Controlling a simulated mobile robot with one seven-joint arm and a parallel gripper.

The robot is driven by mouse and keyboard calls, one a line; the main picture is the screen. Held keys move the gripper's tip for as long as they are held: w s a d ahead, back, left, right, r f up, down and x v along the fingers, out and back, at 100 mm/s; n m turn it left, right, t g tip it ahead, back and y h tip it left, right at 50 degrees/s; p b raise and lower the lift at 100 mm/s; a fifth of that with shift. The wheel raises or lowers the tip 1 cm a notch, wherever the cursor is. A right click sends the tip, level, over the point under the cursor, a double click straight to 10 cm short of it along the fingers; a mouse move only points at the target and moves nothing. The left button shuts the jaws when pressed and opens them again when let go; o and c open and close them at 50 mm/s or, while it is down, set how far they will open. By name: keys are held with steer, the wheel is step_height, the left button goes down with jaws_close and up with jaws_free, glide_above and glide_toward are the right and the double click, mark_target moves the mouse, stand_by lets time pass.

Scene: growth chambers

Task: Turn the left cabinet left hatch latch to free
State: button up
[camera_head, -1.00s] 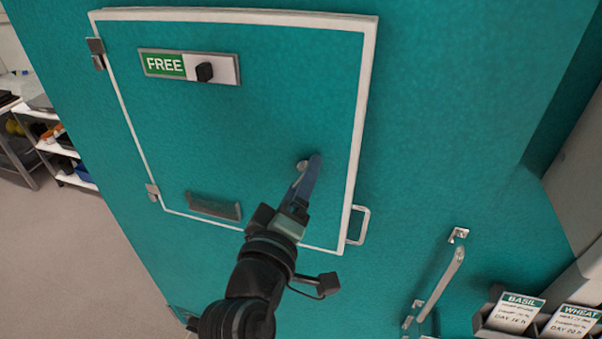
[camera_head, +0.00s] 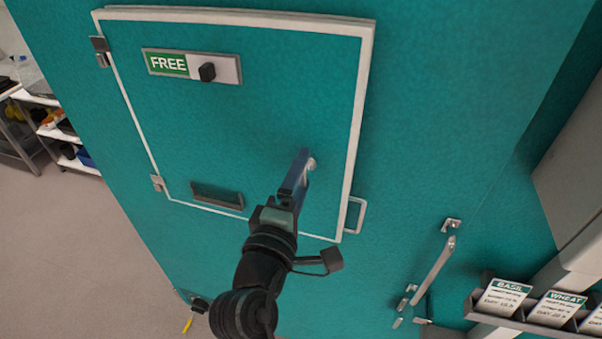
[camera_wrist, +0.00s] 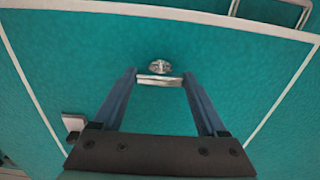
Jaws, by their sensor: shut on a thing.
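The hatch (camera_head: 250,130) is a teal panel with a white border, and it lies closed in the teal cabinet front. Its latch (camera_head: 311,163) is a small metal handle on a round base near the right side of the hatch. In the wrist view the latch bar (camera_wrist: 159,81) spans between the two blue fingers, with its base just beyond. My gripper (camera_head: 303,158) is shut on the latch, its fingers hiding part of it in the head view.
A metal pull handle (camera_head: 355,214) is beside the hatch's lower right corner. A longer bar handle (camera_head: 433,270) is farther right. A rack with BASIL and WHEAT cards (camera_head: 502,297) is at the lower right. Shelves (camera_head: 55,125) stand at the far left, beyond open floor.

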stand_by(0.3)
steer(key=o, duration=1.3)
steer(key=b+v, duration=0.5)
steer(key=v, duration=0.8)
steer(key=shift+b, duration=0.3)
steer(key=shift+w, duration=0.1)
